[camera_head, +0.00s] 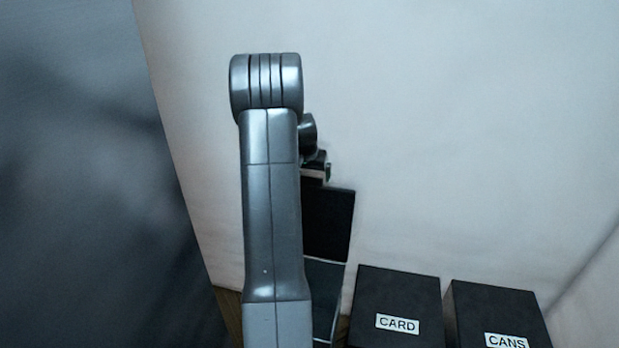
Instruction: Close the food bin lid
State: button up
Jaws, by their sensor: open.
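The food bin (325,285) stands against the wall, left of the bin marked CARD, and is largely hidden behind my arm. Its label is not visible. Its dark lid (328,225) stands raised, nearly upright, at the back of the bin, so the bin is open. My gripper (322,172) is partly in view just above the lid's top edge, beside my arm. It is open, and nothing shows between its fingers. Whether it touches the lid I cannot tell.
A black bin marked CARD (398,295) and another marked CANS (498,310) stand to the right, both with closed tops. A pale wall (450,130) rises behind them. A dark grey surface (80,180) fills the left side. A strip of brown floor (228,308) shows at the lower left.

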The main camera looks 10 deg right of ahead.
jog(key=shift+x, duration=1.1)
jog(key=shift+d, duration=0.1)
jog(key=c, duration=1.3)
jog(key=shift+c, duration=0.4)
jog(key=shift+s+b, duration=0.1)
jog(key=shift+b, duration=0.2)
